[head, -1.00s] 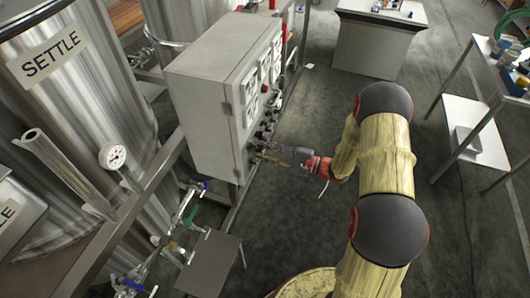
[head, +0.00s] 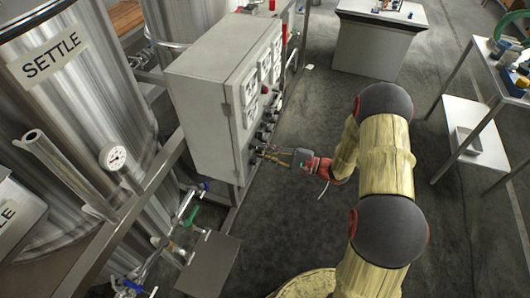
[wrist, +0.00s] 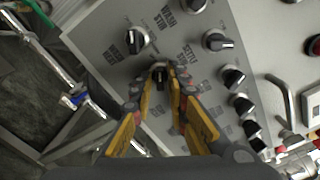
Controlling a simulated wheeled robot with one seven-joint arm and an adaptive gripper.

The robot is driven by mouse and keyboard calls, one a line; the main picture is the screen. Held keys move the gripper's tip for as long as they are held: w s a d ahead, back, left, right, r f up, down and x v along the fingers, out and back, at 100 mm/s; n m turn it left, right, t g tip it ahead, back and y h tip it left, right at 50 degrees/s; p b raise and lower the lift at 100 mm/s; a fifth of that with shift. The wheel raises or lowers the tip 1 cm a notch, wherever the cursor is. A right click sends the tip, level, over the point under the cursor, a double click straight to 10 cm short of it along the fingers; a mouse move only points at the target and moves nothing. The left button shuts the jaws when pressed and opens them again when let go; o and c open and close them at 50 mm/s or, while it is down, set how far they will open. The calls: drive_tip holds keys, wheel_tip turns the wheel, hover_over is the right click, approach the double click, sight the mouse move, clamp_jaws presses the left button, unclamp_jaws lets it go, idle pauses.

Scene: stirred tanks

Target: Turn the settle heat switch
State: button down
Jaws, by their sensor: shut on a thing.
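The control box (head: 205,115) is a grey cabinet with its panel facing right in the head view. My gripper (head: 262,155) reaches the lower part of that panel. In the wrist view, my gripper (wrist: 160,82) has its two yellow-padded fingers on either side of a black rotary switch (wrist: 159,70) and is shut on it. The switch's lower part is hidden between the fingers. The small labels beside it are tilted and too blurred for me to read surely, so I cannot confirm which one names this switch.
Other black switches stand close by, one at upper left (wrist: 136,40) and one at right (wrist: 217,41). A red button (wrist: 315,45) sits at the far right. The SETTLE tank (head: 75,90) and pipework with blue and green valve handles (head: 190,215) lie left.

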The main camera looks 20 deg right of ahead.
drive_tip(key=shift+m, duration=0.3)
drive_tip(key=shift+m+p, duration=2.55)
drive_tip(key=shift+m, duration=0.95)
drive_tip(key=c, duration=2)
unclamp_jaws()
drive_tip(key=shift+o, duration=0.2)
